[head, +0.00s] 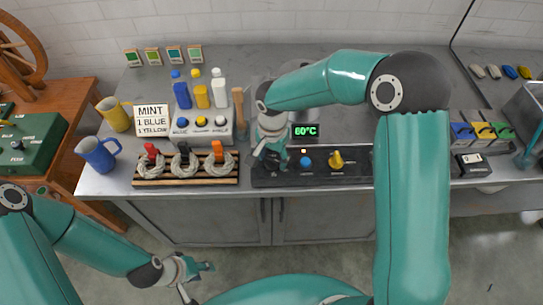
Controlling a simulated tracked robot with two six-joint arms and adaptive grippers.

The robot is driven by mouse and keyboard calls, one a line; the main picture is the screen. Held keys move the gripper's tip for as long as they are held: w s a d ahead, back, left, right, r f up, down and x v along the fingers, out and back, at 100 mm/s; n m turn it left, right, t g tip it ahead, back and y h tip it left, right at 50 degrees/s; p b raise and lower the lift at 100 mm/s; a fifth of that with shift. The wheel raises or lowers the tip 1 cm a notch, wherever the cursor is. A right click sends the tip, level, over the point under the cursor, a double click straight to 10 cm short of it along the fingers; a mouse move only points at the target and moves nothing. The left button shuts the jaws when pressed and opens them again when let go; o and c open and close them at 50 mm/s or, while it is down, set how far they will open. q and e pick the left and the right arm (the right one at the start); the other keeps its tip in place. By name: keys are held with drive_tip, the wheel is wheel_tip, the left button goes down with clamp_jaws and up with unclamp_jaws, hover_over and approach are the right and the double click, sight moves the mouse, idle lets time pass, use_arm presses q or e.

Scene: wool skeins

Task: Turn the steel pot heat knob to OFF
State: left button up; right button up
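A dark control panel (356,177) lies along the counter's front edge, with a blue knob (306,163) and a yellow knob (336,160). Its small labels are unreadable. A display (305,131) behind it reads 60°C in green. My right gripper (271,160) points down at the panel's left end, left of the blue knob, and covers what is there. I cannot tell whether it touches a knob or how far its fingers are apart. The steel pot is not clearly visible; my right arm covers the area behind the panel. My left gripper (199,280) is open and empty, low over the floor before the counter.
Left of the panel, wool skeins (184,164) sit on a slatted wooden rack (146,182). Behind them are dye bottles (202,97) and a sign (152,121) reading MINT, 1 BLUE, 1 YELLOW. A blue jug (97,154) and a yellow jug (113,114) stand left.

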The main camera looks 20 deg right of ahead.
drive_tip(key=c, duration=0.7)
